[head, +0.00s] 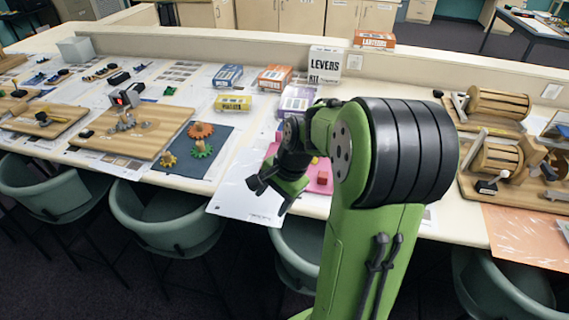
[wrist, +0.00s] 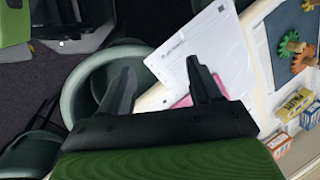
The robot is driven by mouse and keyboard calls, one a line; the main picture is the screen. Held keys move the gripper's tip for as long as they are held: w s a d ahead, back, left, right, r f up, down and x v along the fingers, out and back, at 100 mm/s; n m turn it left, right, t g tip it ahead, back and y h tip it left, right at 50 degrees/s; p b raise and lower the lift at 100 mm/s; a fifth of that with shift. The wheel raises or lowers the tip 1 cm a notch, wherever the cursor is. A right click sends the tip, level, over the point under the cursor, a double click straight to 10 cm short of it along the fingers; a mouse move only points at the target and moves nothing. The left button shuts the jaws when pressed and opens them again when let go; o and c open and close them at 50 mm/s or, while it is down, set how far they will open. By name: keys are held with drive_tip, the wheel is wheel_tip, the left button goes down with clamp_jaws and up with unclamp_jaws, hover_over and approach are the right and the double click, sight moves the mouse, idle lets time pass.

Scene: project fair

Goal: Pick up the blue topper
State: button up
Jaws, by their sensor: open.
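I cannot make out a blue topper for certain in either view. My gripper (head: 264,187) hangs over the front edge of the long table, above a white sheet (head: 240,190). In the wrist view its two fingers (wrist: 160,70) are spread apart with nothing between them. A pink mat (head: 322,188) with small red blocks (head: 322,177) lies just right of the gripper, partly hidden by my arm. In the wrist view a strip of the pink mat (wrist: 207,92) shows behind the right finger. Small dark blue pieces (head: 38,78) lie at the far left of the table.
Left of the gripper stand orange and green gears (head: 201,131) on a dark mat. Behind are boxes, including a yellow one (head: 233,103) and a purple one (head: 297,101). Wooden drum devices (head: 498,103) stand at right. Green chairs (head: 165,220) line the front edge.

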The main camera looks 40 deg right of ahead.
drive_tip(key=s+d+f+m+t+y, duration=0.15)
drive_tip(key=d+m+t, duration=0.35)
drive_tip(key=d+m, duration=0.5)
drive_tip(key=s+d+f+m+t, duration=0.2)
drive_tip(key=d+m+t, duration=0.4)
drive_tip(key=d, duration=0.7)
drive_tip(key=shift+m+g, duration=0.7)
drive_tip(key=shift+g, duration=0.1)
drive_tip(key=b+x, duration=0.2)
drive_tip(key=x, duration=1.4)
drive_tip(key=shift+f+b, duration=0.3)
drive_tip(key=shift+s, duration=0.1)
drive_tip(key=shift+r, duration=0.1)
drive_tip(key=c, duration=1.1)
